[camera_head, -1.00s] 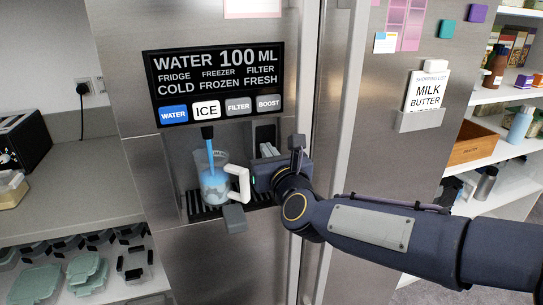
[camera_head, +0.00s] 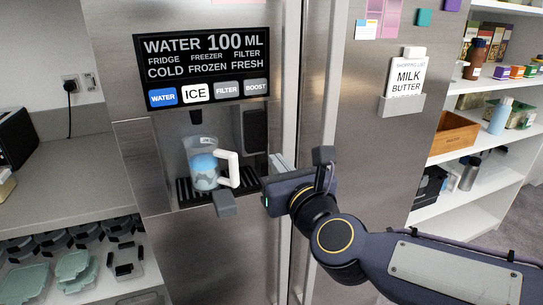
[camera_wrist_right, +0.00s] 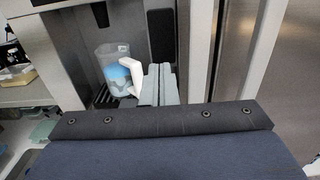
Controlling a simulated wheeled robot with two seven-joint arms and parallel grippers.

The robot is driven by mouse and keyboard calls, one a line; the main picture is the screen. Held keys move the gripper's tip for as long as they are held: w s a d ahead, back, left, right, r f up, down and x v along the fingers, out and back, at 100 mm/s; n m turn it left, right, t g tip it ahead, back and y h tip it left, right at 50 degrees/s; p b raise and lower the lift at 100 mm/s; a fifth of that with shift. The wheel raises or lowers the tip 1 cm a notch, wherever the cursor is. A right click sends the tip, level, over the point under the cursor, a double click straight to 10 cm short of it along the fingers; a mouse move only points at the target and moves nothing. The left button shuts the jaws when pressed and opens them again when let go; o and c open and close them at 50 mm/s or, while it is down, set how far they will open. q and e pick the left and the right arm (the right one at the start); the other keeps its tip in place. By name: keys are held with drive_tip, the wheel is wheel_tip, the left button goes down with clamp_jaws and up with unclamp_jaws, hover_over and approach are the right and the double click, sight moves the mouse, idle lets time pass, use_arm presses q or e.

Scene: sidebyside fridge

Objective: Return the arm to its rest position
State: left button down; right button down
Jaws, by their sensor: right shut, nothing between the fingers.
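My right gripper (camera_head: 279,163) is in front of the fridge's dispenser, to the right of a clear mug. Its pale fingers (camera_wrist_right: 159,84) are shut together and empty. The clear mug (camera_head: 203,168) with a white handle (camera_head: 232,168) stands upright in the dispenser recess, with blue water in it. In the wrist view the mug (camera_wrist_right: 115,72) stands left of the fingers, its handle close beside them in the picture. No water stream falls from the spout (camera_head: 196,117). My left gripper is not in view.
The dispenser panel (camera_head: 203,65) is above the recess, and a grey block (camera_head: 225,204) juts out at the drip tray's front. Long fridge door handles (camera_head: 318,85) rise behind my right arm. A shopping-list holder (camera_head: 401,104) is on the right door. Shelves (camera_head: 465,155) stand at the far right.

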drive_tip(key=shift+s+d, duration=0.1)
drive_tip(key=shift+s, duration=0.35)
drive_tip(key=s+d+f+n+g+h+p, duration=0.1)
drive_tip(key=s+d+f+n+g+p, duration=0.1)
drive_tip(key=s+d+f+n+g, duration=0.3)
drive_tip(key=s+d+f+n+g+p, duration=0.3)
drive_tip(key=s+d+f+n+g, duration=0.3)
drive_tip(key=s+d+f+n, duration=0.5)
drive_tip(key=s+f+n, duration=0.2)
drive_tip(key=s+n, duration=0.4)
drive_tip(key=n, duration=0.8)
drive_tip(key=shift+s+d+n+g+h, duration=0.3)
drive_tip(key=shift+d+n+h, duration=0.05)
drive_tip(key=shift+n+h, duration=0.05)
